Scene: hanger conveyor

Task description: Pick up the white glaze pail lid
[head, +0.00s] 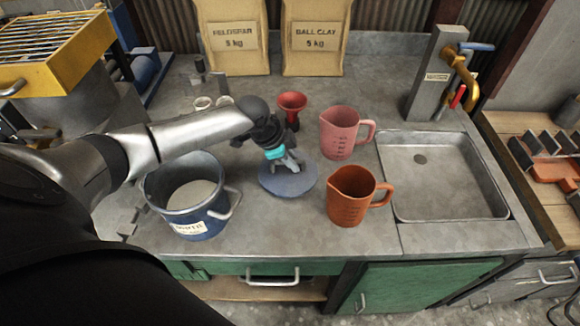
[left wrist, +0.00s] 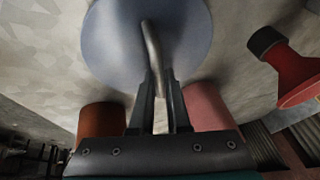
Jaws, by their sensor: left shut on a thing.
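The pail lid (head: 278,186) is a round blue-grey disc with a metal handle, beside the pail in the middle of the bench. It fills the top of the left wrist view (left wrist: 115,45). My left gripper (head: 288,164) is over the lid, its fingers shut on the handle (left wrist: 153,45). I cannot tell whether the lid touches the bench. The blue pail (head: 170,210) stands open to the left with pale contents; its label is too small to read surely. My right gripper is not in view.
An orange jug (head: 348,205) and a pink jug (head: 338,135) stand right of the lid. A red funnel-shaped thing (head: 291,103) is behind it. A sink (head: 440,175) is at right. Bare bench lies in front of the lid.

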